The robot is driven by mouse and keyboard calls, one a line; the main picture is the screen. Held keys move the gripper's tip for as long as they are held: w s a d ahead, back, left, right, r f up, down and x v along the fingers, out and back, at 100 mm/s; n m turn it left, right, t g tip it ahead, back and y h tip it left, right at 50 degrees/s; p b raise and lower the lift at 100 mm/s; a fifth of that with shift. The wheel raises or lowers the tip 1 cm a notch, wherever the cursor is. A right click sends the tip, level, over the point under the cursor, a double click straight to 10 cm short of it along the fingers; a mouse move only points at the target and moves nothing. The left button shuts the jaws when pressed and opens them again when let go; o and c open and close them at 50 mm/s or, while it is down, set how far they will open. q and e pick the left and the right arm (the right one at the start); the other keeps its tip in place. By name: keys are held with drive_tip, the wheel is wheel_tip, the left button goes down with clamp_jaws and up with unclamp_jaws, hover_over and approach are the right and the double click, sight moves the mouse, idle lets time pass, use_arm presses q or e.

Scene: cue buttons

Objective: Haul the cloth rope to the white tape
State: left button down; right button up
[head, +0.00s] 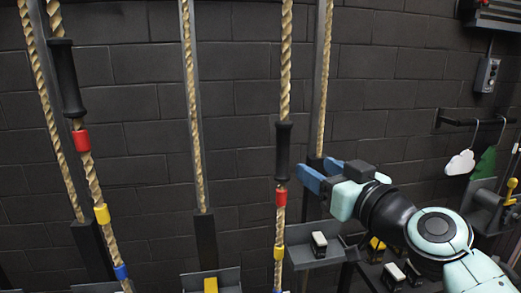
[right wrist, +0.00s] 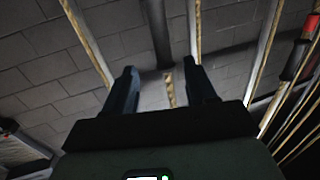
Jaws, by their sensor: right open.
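Tan twisted ropes hang in front of a dark block wall in the head view. The middle rope (head: 286,60) carries a black handle (head: 283,150), with red tape (head: 281,197) and yellow tape (head: 279,252) below it. The left rope (head: 92,180) has a black handle (head: 66,78), then red, yellow and blue tape. I see no white tape, and I cannot tell which rope is cloth. My right gripper (head: 314,172) is open, just right of the middle rope's handle. In the right wrist view, a rope (right wrist: 170,90) shows beyond its fingers (right wrist: 160,72). My left gripper is out of view.
Grey posts (head: 190,60) stand behind the ropes. Small ledges with blocks (head: 319,243) line the bottom. A hook rail with a white cloud shape (head: 460,163) and a switch box (head: 486,75) are on the right wall.

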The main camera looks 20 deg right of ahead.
sight(287, 148)
drive_tip(key=w+p, duration=0.1)
drive_tip(key=w, duration=0.3)
drive_tip(key=w+p, duration=0.2)
drive_tip(key=w, duration=0.2)
drive_tip(key=w+p, duration=0.2)
drive_tip(key=w, duration=0.2)
drive_tip(key=shift+a+r, duration=0.25)
drive_tip(key=shift+w+f+p, duration=0.1)
drive_tip(key=shift+w+p, duration=0.2)
drive_tip(key=shift+w, duration=0.2)
clamp_jaws()
